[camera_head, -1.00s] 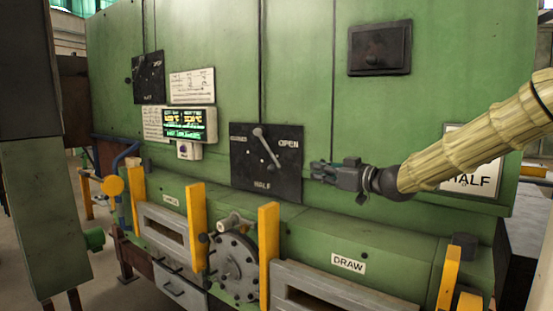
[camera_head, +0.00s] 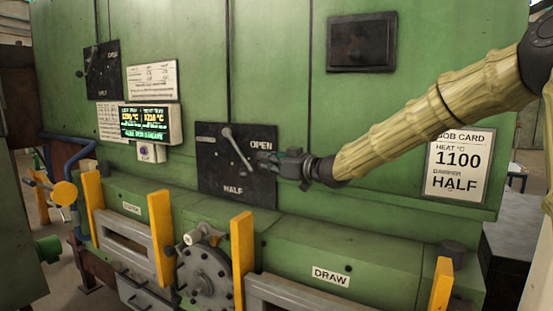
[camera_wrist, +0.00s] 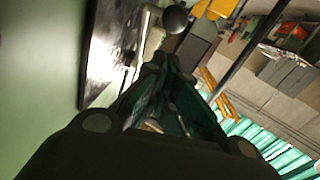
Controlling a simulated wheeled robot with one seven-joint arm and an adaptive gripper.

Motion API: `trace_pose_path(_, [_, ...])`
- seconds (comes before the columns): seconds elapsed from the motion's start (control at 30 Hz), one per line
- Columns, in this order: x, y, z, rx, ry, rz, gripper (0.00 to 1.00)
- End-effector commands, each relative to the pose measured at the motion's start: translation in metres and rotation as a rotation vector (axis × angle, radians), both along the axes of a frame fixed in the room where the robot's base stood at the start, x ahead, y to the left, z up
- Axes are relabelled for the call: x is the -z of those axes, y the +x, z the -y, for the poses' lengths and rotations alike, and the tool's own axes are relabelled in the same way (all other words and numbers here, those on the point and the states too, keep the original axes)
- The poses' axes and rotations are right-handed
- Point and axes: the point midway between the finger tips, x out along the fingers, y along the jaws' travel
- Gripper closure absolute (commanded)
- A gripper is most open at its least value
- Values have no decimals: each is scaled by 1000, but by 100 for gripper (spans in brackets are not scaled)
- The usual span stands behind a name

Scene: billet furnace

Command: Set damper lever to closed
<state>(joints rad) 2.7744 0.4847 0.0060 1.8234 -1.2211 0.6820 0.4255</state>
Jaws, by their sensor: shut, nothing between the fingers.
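The damper plate (camera_head: 215,180) is a black panel on the green furnace wall, marked OPEN at its upper right and HALF at the bottom; the marking at its upper left is too faint to read. Its pale damper lever (camera_head: 238,151) is tilted, with its knob end up and slightly left of the top. My gripper (camera_head: 262,160) is shut and empty at the plate's right edge, just right of the lever and apart from it as far as I can tell. In the wrist view, the lever's dark round knob (camera_wrist: 174,19) shows just beyond the fingers.
A job card (camera_head: 458,165) reading HEAT 1100 and HALF hangs at right. A lit display (camera_head: 146,124) sits left of the plate. Yellow posts (camera_head: 243,262) and a round flanged cover (camera_head: 205,275) stand out below. A second black dial plate (camera_head: 103,70) is at upper left.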

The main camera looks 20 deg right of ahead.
Motion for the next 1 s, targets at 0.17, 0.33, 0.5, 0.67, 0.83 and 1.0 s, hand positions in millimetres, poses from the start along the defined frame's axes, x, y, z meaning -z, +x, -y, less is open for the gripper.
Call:
trace_pose_path(0.17, [-4,19,-11,1,1,1,100])
trace_pose_path(0.33, [8,33,-19,0,2,-2,100])
trace_pose_path(0.5, [18,42,-22,2,2,0,100])
trace_pose_path(0.67, [25,47,-25,1,1,0,100])
trace_pose_path(0.83, [28,49,-25,2,1,1,100])
trace_pose_path(1.0, [28,49,-25,2,1,2,100])
